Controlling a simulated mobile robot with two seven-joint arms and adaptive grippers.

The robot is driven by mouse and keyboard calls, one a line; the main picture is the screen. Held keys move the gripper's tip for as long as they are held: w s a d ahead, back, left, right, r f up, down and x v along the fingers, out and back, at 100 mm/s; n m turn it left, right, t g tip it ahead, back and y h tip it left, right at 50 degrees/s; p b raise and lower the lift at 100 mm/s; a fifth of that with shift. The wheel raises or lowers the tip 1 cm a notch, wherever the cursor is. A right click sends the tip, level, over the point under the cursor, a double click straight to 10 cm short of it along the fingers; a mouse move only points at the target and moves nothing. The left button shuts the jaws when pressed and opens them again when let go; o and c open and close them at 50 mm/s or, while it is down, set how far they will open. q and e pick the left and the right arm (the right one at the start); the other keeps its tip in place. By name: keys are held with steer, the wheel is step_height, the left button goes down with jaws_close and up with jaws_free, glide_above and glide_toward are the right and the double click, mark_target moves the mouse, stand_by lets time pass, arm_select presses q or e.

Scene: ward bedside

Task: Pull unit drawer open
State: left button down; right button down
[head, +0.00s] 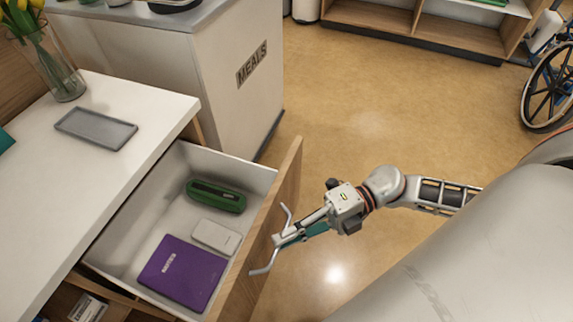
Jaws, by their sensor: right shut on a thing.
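The unit drawer (255,178) is pulled out from under the white top and stands well open. Inside it lie a green case (216,196), a small white box (216,236) and a purple notebook (183,272). The drawer's wooden front faces right and has a grey metal handle (265,268). My right gripper (285,240) is at the outer side of this front and is shut on the handle. Its fingers hide the middle of the handle. My left gripper is not in view.
The white unit top (150,118) carries a grey tray (96,129) and a glass vase of tulips (52,65). A white cart marked MEALS (215,60) stands behind the drawer. A wheelchair (550,85) is at far right. The floor (400,110) between is clear.

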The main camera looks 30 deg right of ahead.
steer(key=c, duration=2.2)
jaws_free()
steer(key=d, duration=0.4)
steer(key=s+d+r, duration=0.1)
steer(key=d, duration=0.7)
steer(key=shift+s+r, duration=0.3)
steer(key=shift+r, duration=0.1)
steer(key=shift+a, duration=0.1)
